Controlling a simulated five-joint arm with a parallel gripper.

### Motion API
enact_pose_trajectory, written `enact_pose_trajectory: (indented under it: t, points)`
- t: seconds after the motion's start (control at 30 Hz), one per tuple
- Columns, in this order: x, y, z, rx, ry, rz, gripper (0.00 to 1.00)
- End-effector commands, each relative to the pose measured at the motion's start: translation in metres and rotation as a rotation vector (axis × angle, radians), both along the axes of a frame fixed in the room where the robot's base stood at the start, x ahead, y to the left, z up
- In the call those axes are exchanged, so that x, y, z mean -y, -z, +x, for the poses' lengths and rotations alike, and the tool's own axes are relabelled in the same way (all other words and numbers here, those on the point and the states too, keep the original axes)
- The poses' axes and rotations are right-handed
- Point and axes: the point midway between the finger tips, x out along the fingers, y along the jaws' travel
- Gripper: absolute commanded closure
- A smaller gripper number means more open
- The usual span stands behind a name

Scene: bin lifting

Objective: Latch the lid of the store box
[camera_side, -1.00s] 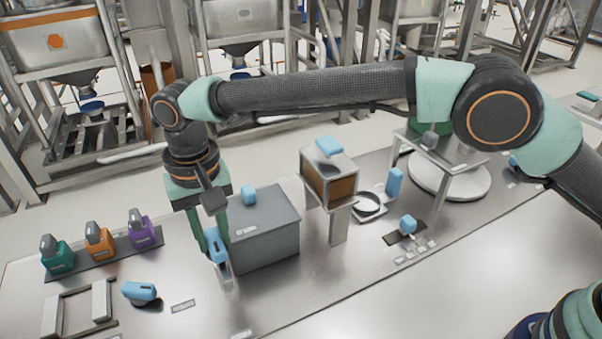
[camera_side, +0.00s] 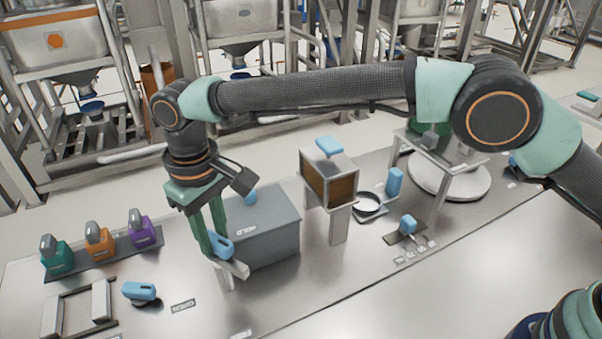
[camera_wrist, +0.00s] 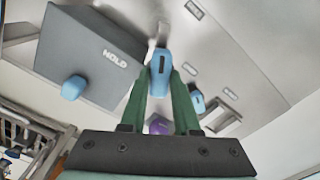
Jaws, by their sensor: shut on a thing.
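A grey box (camera_side: 270,243) stands on the bench with a flat, closed top and a blue knob (camera_side: 250,197) on it. In the wrist view the box (camera_wrist: 95,45) carries the label HOLD. Beside its near left corner a blue handle (camera_side: 221,247) sits on a pale bar (camera_side: 240,269) above a short post (camera_side: 226,281). My gripper (camera_side: 215,243) is shut on this handle, and its fingers (camera_wrist: 160,80) flank the handle in the wrist view. The bar now points right, towards the box's front. I cannot tell whether it touches the box.
Teal, orange and purple containers (camera_side: 100,245) stand on a dark strip at left. A loose blue-topped knob (camera_side: 139,292) and a grey frame (camera_side: 75,312) lie in front. A raised box with a brown face (camera_side: 328,182) stands right of the grey box.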

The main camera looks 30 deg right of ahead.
Motion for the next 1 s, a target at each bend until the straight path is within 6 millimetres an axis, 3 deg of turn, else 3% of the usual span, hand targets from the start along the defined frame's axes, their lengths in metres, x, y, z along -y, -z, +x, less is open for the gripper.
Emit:
enact_pose_trajectory:
  t: [1.0]
  points:
    - [-0.0003, -0.0025, 0.0007, 0.003, -0.892, 0.002, 1.0]
